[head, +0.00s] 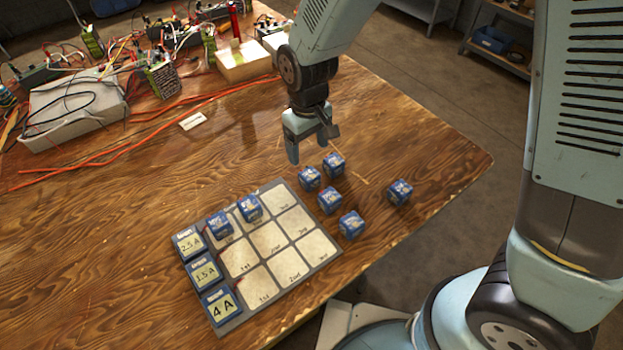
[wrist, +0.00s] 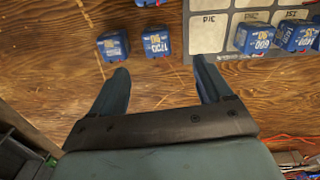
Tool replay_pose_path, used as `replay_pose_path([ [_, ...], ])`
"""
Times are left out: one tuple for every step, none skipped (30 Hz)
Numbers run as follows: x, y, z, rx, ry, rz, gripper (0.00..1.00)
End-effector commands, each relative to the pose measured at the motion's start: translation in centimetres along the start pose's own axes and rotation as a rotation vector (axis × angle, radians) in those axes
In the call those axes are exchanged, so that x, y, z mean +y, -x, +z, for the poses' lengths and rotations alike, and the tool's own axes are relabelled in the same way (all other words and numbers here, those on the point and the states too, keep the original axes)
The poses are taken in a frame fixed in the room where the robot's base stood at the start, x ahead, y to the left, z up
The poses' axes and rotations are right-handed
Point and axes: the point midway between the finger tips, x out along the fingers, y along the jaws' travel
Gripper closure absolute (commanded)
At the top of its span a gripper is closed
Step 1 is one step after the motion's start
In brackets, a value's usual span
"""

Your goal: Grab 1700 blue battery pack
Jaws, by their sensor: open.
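The blue 1700 battery pack (wrist: 157,41) stands on the wooden table in the wrist view, its label readable. It lies just beyond my fingertips, roughly between their lines, and is not touched. It appears to be the pack (head: 309,178) just below my gripper in the head view. My gripper (head: 308,148) is open and empty, pointing down above the table. Both fingers also show apart in the wrist view (wrist: 160,70). Another blue pack (wrist: 112,45) stands close on the left of the 1700 pack, its label unclear.
A grey mat (head: 285,288) with pale cells holds two packs in its top row and three labelled blocks, 2.5A, 1.5A and 4A, along its left edge. Several loose packs (head: 400,192) stand right of it. Wires and electronics (head: 165,78) crowd the far left table.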

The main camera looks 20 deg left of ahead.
Motion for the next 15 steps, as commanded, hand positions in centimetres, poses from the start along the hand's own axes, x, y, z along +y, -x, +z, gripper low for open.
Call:
replay_pose_path([
  [0.0, -0.9, 0.1, -0.006, 0.000, 0.000, 0.21],
  [0.0, -1.4, 0.1, -0.005, -0.001, 0.000, 0.21],
  [0.0, -2.0, 0.1, -0.004, -0.001, 0.000, 0.21],
  [0.1, -2.5, 0.1, -0.005, -0.001, 0.000, 0.21],
  [0.1, -3.0, 0.1, -0.004, -0.001, 0.000, 0.21],
  [0.1, -3.6, 0.1, -0.005, -0.002, 0.000, 0.21],
  [0.1, -4.1, 0.1, -0.005, -0.002, 0.000, 0.21],
  [0.1, -4.5, 0.1, -0.004, -0.002, 0.000, 0.21],
  [0.1, -5.0, 0.1, -0.004, -0.002, 0.000, 0.21],
  [0.1, -5.4, 0.1, -0.004, -0.002, 0.000, 0.21],
  [0.1, -5.8, 0.1, -0.003, -0.003, 0.000, 0.21],
  [0.1, -6.1, 0.1, -0.003, -0.003, 0.000, 0.21],
  [0.1, -6.4, 0.1, -0.003, -0.003, 0.000, 0.21],
  [0.2, -6.6, 0.1, -0.002, -0.003, 0.000, 0.21],
  [0.2, -6.8, 0.1, -0.002, -0.003, 0.000, 0.21],
])
